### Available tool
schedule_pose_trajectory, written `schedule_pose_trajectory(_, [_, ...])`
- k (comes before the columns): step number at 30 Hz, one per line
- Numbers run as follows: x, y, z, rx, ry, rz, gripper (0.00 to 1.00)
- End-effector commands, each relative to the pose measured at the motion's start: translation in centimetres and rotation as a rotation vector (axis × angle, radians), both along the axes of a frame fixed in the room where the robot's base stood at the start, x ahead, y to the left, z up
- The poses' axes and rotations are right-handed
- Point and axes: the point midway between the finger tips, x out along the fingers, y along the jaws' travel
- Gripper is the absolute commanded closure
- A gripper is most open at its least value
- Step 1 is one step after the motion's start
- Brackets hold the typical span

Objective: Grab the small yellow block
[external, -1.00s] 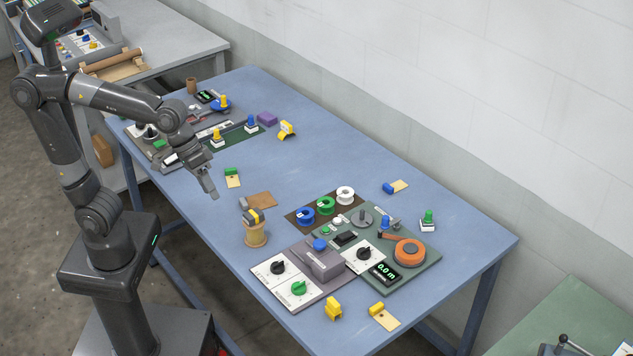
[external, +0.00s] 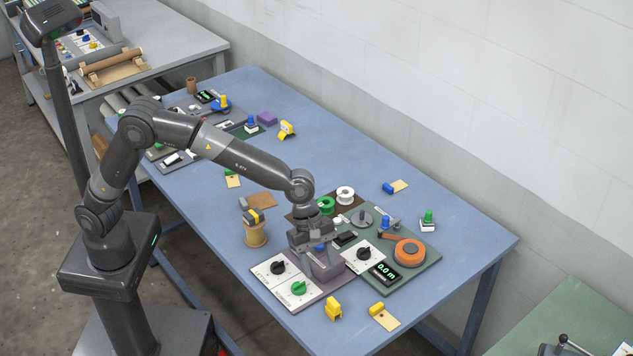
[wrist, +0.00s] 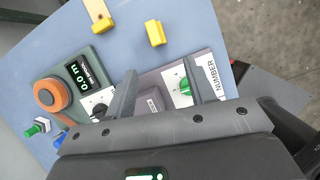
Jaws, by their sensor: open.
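Two yellow blocks are near the front edge of the blue table. An upright notched yellow block (external: 333,309) stands on bare table; it also shows in the wrist view (wrist: 155,34). A smaller yellow block (external: 377,308) lies at the end of a tan tag (external: 387,320); it shows at the top left of the wrist view (wrist: 103,25). In the wrist view my gripper (wrist: 160,76) is open, with nothing between the fingers.
Under my gripper is a panel with a black knob (external: 278,268) and a green knob (external: 299,288). A green board with an orange disc (external: 408,251) and a display (external: 385,273) lies to the right. A wooden spool (external: 256,235) stands left. Table around the yellow blocks is clear.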

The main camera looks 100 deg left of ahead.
Motion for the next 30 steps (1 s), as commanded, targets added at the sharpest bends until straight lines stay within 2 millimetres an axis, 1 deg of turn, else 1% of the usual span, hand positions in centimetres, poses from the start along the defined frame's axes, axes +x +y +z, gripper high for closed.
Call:
schedule_pose_trajectory(1, [0.6,-0.3,-0.8,-0.009,0.014,0.030,0.50])
schedule_pose_trajectory(6, [1.5,-0.9,-2.0,-0.026,0.036,0.083,0.50])
schedule_pose_trajectory(10, [1.8,-1.3,-3.2,-0.027,0.037,0.086,0.50])
schedule_pose_trajectory(16, [2.6,-2.2,-6.2,-0.026,0.037,0.083,0.50])
schedule_pose_trajectory(23, [3.1,-2.8,-7.8,-0.025,0.035,0.083,0.50])
schedule_pose_trajectory(30, [4.2,-4.0,-10.9,-0.026,0.036,0.083,0.50])
